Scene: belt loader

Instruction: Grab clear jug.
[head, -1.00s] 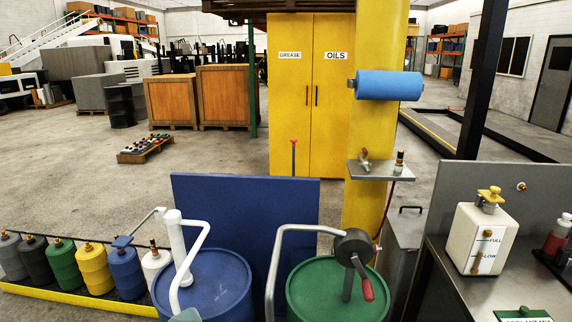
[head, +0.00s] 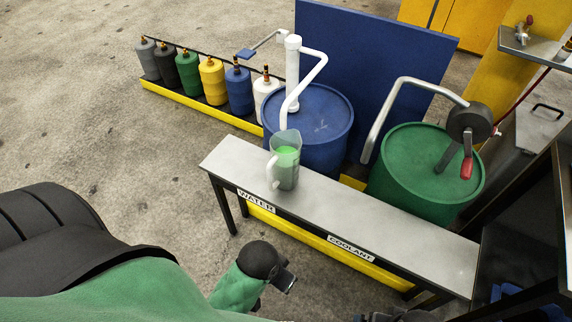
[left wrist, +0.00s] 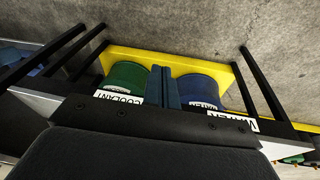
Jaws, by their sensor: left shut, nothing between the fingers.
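The clear jug (head: 287,170) holds green liquid and stands upright on the narrow grey bench (head: 345,208), near its left end above the WATER label, with its handle toward the front left. My left gripper (head: 287,284) is in front of the bench, below and apart from the jug. In the left wrist view, the left gripper's fingers (left wrist: 163,72) are together with nothing between them, and I cannot make out the jug there. Dark parts at the bottom edge of the head view may belong to my right gripper (head: 362,317); its fingers are not clear.
A blue drum (head: 325,118) with a white pump and a green drum (head: 410,165) with a crank pump stand behind the bench. Several coloured cans stand in a yellow-edged tray (head: 180,103) at the back left. Open floor lies left of the bench.

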